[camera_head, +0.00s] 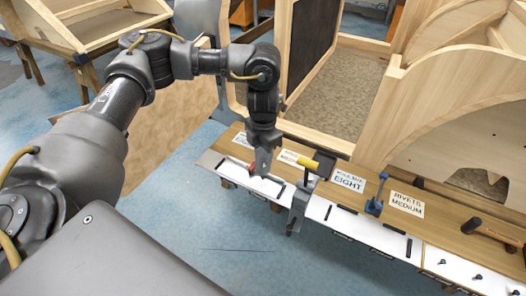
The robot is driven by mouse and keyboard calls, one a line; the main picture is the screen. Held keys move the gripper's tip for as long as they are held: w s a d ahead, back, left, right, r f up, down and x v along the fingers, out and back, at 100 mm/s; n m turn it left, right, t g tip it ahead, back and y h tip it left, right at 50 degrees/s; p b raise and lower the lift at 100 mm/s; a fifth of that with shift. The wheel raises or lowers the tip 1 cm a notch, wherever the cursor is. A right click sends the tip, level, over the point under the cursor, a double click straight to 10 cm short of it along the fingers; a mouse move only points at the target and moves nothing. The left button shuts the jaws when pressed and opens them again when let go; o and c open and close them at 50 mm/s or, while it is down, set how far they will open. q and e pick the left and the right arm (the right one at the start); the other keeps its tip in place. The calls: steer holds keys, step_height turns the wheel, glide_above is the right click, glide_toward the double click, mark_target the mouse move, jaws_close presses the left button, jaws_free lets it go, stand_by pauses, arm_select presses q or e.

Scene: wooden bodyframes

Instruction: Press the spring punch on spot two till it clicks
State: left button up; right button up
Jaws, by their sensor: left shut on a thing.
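My left gripper (263,164) points down over a white strip at the front of the narrow wooden bench. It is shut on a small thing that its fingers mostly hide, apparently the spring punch. A bit of red (252,168) shows beside the fingers. I cannot tell whether its tip touches the surface. The spot marks are too small to make out. My right gripper is not in view.
Right of the gripper are a yellow-handled tool (307,162), a grey clamp (297,208) on the bench's front edge, an "EIGHT" label (348,181), a blue tool (374,206), a "RIVETS MEDIUM" label (406,204) and a hammer (492,236). Wooden bodyframes stand behind.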

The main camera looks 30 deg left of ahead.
arm_select(q)
steer(key=shift+r, duration=0.3)
step_height(320, 180, up, 5)
steer(key=p, duration=0.5)
steer(key=shift+f, duration=0.1)
steer(key=shift+s, duration=0.1)
